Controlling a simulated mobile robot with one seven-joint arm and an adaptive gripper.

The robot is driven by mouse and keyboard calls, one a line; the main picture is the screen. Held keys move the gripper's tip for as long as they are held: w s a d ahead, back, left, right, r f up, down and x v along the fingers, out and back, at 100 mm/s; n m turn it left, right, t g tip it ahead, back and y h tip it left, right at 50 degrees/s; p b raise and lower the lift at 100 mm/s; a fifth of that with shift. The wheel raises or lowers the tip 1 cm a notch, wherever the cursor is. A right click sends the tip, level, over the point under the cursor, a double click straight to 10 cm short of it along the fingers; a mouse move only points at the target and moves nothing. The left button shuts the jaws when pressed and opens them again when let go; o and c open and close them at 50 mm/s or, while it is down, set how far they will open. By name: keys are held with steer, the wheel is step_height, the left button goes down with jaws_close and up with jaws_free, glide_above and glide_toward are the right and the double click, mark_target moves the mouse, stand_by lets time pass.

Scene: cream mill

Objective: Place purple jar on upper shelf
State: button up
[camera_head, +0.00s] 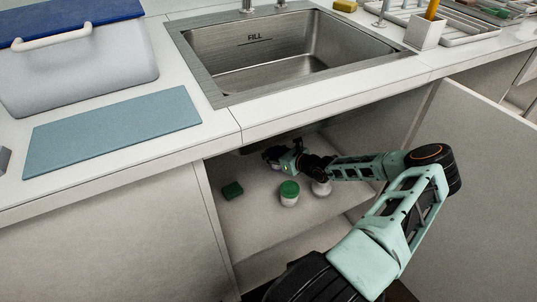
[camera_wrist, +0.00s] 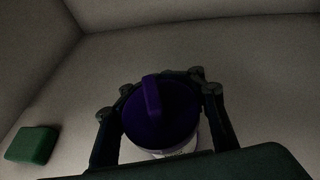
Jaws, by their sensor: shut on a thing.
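My arm reaches into the open cabinet under the sink. In the head view my gripper (camera_head: 283,158) is low inside it, toward the back, over the shelf board (camera_head: 255,215). In the wrist view the purple lid of the jar (camera_wrist: 160,112) sits between the two fingers of my gripper (camera_wrist: 160,95), with a strip of its pale body below. My gripper is shut on this jar. In the head view the jar is small and mostly hidden by the gripper. I cannot tell whether its base touches the board.
A green-lidded jar (camera_head: 289,193) and a white jar (camera_head: 320,187) stand near my forearm on the board. A green block (camera_head: 232,190) lies to the left; it also shows in the wrist view (camera_wrist: 32,145). The open door (camera_head: 470,190) is on the right. The sink (camera_head: 300,50) is above.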

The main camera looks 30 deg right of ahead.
steer(key=shift+f, duration=0.1)
steer(key=o, duration=1.3)
steer(key=shift+o, duration=0.2)
steer(key=shift+s+d+r, duration=0.1)
steer(key=shift+s+r, duration=0.15)
steer(key=shift+r, duration=0.15)
steer(key=p+v, duration=0.4)
steer(key=v, duration=0.7)
steer(key=shift+s, duration=0.25)
